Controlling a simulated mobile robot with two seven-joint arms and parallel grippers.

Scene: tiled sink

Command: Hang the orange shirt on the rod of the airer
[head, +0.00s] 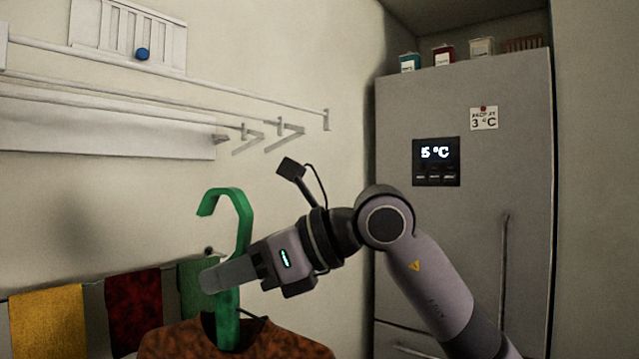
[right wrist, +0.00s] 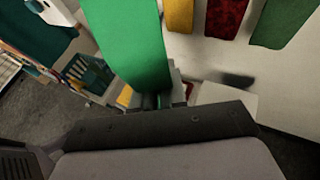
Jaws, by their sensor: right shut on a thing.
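The orange-brown shirt (head: 215,341) hangs on a green hanger (head: 243,211) at the bottom of the head view. Its lower part is cut off by the frame. My right gripper (head: 222,277) is shut on the hanger's stem, below the open hook. The green stem also fills the upper middle of the right wrist view (right wrist: 125,40). The airer's rods (head: 180,75) run along the wall at the upper left, above and behind the hook. The hook is apart from them. My left gripper is not in view.
Yellow (head: 48,322), dark red (head: 134,303) and green (head: 197,285) cloths hang on the wall at lower left. A grey fridge (head: 520,150) stands at right, with several tins on top. A white shelf (head: 110,127) is on the left wall. A blue ball (head: 142,54) shows above the rods.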

